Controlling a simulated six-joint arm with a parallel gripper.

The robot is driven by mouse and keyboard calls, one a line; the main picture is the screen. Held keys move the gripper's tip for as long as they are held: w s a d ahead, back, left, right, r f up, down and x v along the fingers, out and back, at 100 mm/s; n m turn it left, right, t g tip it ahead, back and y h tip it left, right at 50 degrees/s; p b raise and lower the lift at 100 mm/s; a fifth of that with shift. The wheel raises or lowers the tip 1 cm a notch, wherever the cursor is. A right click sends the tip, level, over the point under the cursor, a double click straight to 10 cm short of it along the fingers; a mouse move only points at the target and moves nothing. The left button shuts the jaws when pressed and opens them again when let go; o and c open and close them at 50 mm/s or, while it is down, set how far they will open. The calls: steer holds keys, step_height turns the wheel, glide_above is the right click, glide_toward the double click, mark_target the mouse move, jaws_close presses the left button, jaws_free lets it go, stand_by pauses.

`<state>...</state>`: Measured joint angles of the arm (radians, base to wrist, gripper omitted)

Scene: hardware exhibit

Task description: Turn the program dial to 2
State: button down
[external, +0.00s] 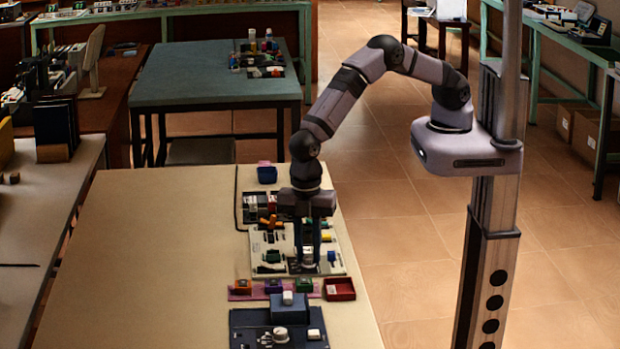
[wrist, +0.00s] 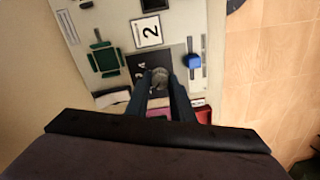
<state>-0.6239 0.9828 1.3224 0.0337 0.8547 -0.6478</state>
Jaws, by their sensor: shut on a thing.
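The program dial (wrist: 159,76) is a small grey round knob on a dark square plate (wrist: 136,62) in the wrist view. In the external view my gripper (external: 308,262) is at the near right part of the cream panel (external: 293,238). The dial's pointer and most of the markings on the plate are hidden or too small to read.
On the panel, a green block (wrist: 104,60) sits left of the dial and a blue slider knob (wrist: 193,61) right of it. A red tray (external: 340,289) and small coloured boxes stand in front. A dark blue panel (external: 250,327) lies nearer. The table's left side is clear.

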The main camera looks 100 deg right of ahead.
mark_target(308, 255)
steer(key=shift+m, duration=0.3)
steer(key=shift+m+b, duration=0.8)
steer(key=shift+m, duration=1.8)
steer(key=c, duration=1.5)
jaws_free()
steer(key=shift+c, duration=0.2)
steer(key=shift+r, duration=0.15)
steer(key=shift+d+r+b, duration=0.1)
steer(key=shift+r+b, duration=1)
steer(key=shift+r, duration=2.5)
